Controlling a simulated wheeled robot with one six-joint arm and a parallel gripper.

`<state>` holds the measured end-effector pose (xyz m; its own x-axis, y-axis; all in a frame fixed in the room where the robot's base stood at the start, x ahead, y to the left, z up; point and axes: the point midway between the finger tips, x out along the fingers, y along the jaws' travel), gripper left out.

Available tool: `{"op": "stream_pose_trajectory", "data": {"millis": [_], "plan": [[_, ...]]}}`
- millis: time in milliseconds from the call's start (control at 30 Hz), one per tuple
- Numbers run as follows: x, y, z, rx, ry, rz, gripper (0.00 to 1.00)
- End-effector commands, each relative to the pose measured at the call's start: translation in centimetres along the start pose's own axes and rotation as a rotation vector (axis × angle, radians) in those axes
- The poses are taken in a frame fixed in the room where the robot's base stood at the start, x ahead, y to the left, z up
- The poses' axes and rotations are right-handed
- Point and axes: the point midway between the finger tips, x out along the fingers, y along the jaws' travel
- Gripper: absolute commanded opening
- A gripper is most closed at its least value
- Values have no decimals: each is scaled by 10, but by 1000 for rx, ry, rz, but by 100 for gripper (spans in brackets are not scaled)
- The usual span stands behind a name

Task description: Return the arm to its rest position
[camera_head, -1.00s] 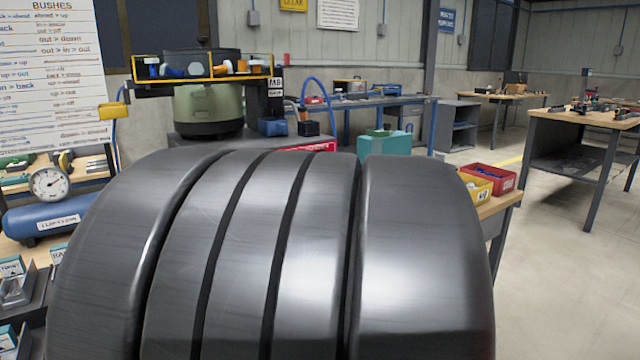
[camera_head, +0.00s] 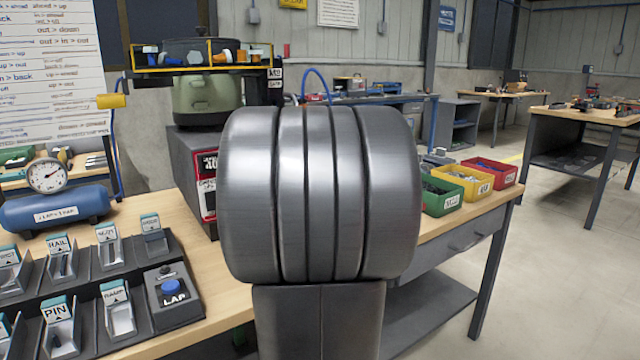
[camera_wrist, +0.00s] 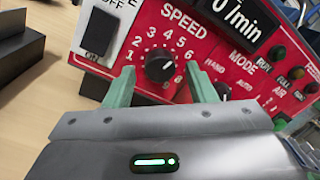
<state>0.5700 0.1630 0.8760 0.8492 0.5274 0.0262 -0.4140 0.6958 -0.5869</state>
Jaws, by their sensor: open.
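My gripper (camera_wrist: 162,80) shows in the wrist view as two green fingers spread apart, with nothing held between them. The fingers are in front of a red control panel (camera_wrist: 253,95), and its black SPEED knob (camera_wrist: 161,66) appears between them. I cannot tell how far the fingertips are from the panel. In the head view my dark arm link fills the middle and hides my gripper and most of the panel. A strip of the red panel (camera_head: 207,190) shows left of the arm.
A green bowl feeder (camera_head: 207,100) with a yellow-railed track stands behind the arm. Left are labelled part holders (camera_head: 120,310), a blue LAP button (camera_head: 172,288) and a blue tank (camera_head: 55,208). Right on the bench are green (camera_head: 440,205), yellow (camera_head: 463,193) and red bins (camera_head: 490,178). Floor at right is clear.

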Motion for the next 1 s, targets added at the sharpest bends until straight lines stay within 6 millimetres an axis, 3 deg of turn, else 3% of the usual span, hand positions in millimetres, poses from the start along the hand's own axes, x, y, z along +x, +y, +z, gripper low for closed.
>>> {"op": "stream_pose_trajectory", "data": {"millis": [1000], "plan": [[0, -4, 1, -830, -38, -1, 51]]}}
